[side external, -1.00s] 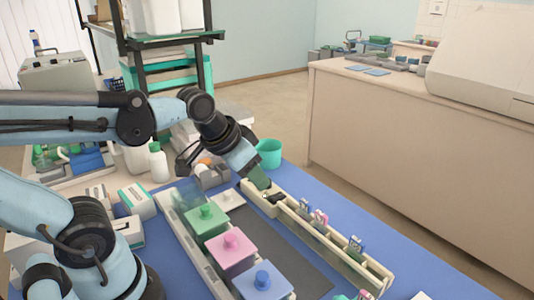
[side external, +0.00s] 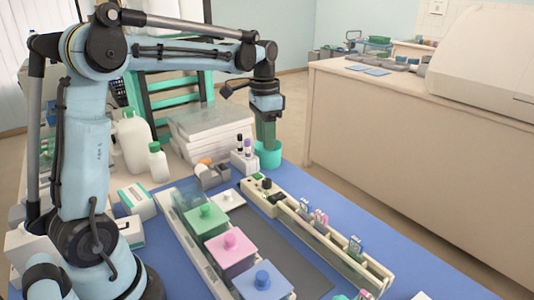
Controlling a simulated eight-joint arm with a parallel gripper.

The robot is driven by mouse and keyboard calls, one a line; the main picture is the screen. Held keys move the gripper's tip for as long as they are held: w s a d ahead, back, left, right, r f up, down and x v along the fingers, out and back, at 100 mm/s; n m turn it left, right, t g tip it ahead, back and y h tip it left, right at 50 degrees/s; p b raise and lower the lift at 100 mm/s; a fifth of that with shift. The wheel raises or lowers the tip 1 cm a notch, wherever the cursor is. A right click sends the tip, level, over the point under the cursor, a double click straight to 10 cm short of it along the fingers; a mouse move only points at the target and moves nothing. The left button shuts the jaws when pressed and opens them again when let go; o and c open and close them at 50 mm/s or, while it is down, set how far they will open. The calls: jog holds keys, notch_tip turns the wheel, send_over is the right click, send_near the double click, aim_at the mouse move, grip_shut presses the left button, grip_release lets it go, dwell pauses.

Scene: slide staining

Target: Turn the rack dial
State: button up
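The long cream rack (side external: 376,269) lies diagonally on the blue mat, with several slides standing in its slots. At its far end is a small dark knob (side external: 266,184), which looks like the dial; its pointer direction is too small to tell. My gripper (side external: 267,143) points down beyond the rack's far end, above and apart from the knob. In the picture its fingertips overlap the teal cup (side external: 268,157). I see the fingers from the side, so their gap is hidden, and I see nothing held.
Staining jars with green (side external: 207,221), pink (side external: 231,251) and blue (side external: 263,283) lids stand in a row left of the rack. A small tube holder (side external: 245,163) and white bottles (side external: 158,163) are behind. The mat right of the rack is clear.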

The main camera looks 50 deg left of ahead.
aim_at(267, 180)
jog(key=f, duration=1.2)
jog(key=shift+s+d, duration=0.1)
jog(key=shift+d, duration=0.15)
grip_shut()
jog(key=shift+n, duration=0.4)
jog(key=n, duration=0.3)
jog(key=shift+n, duration=0.4)
jog(key=n, duration=0.5)
jog(key=shift+r+t, duration=0.1)
jog(key=shift+t, duration=0.2)
